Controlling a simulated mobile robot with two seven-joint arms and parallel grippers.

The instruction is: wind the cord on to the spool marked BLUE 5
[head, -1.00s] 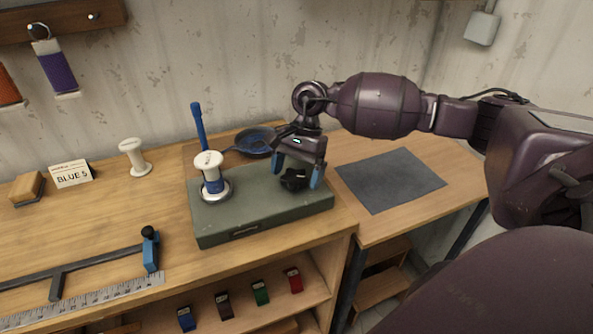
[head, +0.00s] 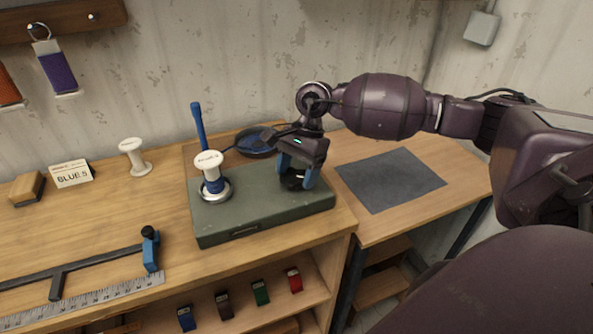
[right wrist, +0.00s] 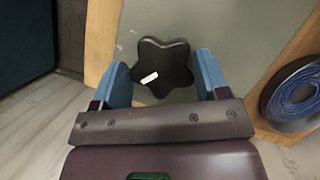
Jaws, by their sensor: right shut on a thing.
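A white spool (head: 210,168) with blue cord around its core stands upright on the left of a green winder box (head: 245,217). Small print shows on its top, too small to read for sure. My right gripper (head: 296,180) is shut on the black star-shaped knob (right wrist: 161,68) at the box's right end. The knob sits between its blue fingers in the right wrist view. A blue cord coil (head: 256,141) lies in a dark round dish behind the box; it also shows in the right wrist view (right wrist: 300,92). My left gripper is out of view.
A blue upright post (head: 198,126) stands behind the spool. A bare white spool (head: 134,157) and a card reading BLUE 5 (head: 71,174) stand to the left. A ruler (head: 85,302) lies in front. A grey mat (head: 390,180) lies clear at the right.

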